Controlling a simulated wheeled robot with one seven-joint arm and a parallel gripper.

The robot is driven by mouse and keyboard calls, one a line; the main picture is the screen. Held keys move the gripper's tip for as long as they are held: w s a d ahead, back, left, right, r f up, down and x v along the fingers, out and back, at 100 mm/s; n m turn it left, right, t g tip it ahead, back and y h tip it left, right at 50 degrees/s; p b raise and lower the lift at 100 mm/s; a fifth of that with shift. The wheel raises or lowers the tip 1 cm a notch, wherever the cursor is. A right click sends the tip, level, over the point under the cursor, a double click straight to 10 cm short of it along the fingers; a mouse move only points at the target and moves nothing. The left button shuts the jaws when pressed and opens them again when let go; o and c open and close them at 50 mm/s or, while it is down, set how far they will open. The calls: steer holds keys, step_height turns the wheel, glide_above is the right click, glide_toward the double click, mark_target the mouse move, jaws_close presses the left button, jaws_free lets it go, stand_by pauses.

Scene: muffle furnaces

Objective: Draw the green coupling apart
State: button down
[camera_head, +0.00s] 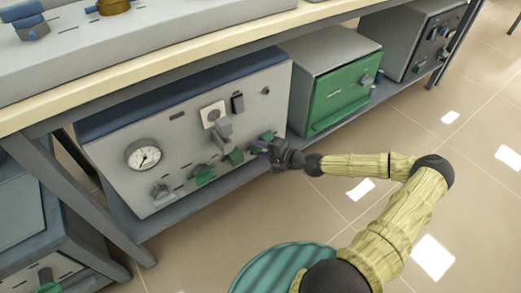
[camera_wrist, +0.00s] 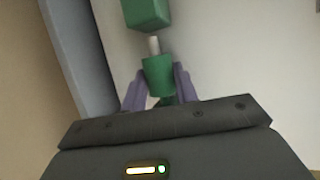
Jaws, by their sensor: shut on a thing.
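The green coupling shows in the wrist view as two parts. A green block (camera_wrist: 147,13) is at the top of the picture, and a tapered green piece (camera_wrist: 158,75) is below it. A short pale rod (camera_wrist: 154,46) spans the gap between them. My gripper (camera_wrist: 160,88) has its two purple fingers on either side of the tapered piece and is shut on it. In the head view my gripper (camera_head: 262,147) is at the lower right of the grey furnace's front panel. The coupling (camera_head: 268,136) is partly hidden there by the gripper.
The grey furnace (camera_head: 130,180) stands on a low shelf under a bench. Its panel carries a gauge (camera_head: 144,155), a grey lever (camera_head: 222,131) and green fittings (camera_head: 204,175) left of my gripper. A green-fronted furnace (camera_head: 340,88) stands to the right. The floor in front is clear.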

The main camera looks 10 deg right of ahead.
steer(key=shift+w+d, duration=0.1)
steer(key=shift+d, duration=0.15)
steer(key=c, duration=1.1)
jaws_free()
steer(key=shift+o, duration=0.2)
steer(key=p+v, duration=0.4)
steer(key=v, duration=1.3)
steer(key=shift+s+p, duration=0.2)
steer(key=shift+p, duration=0.1)
steer(key=shift+r, duration=0.1)
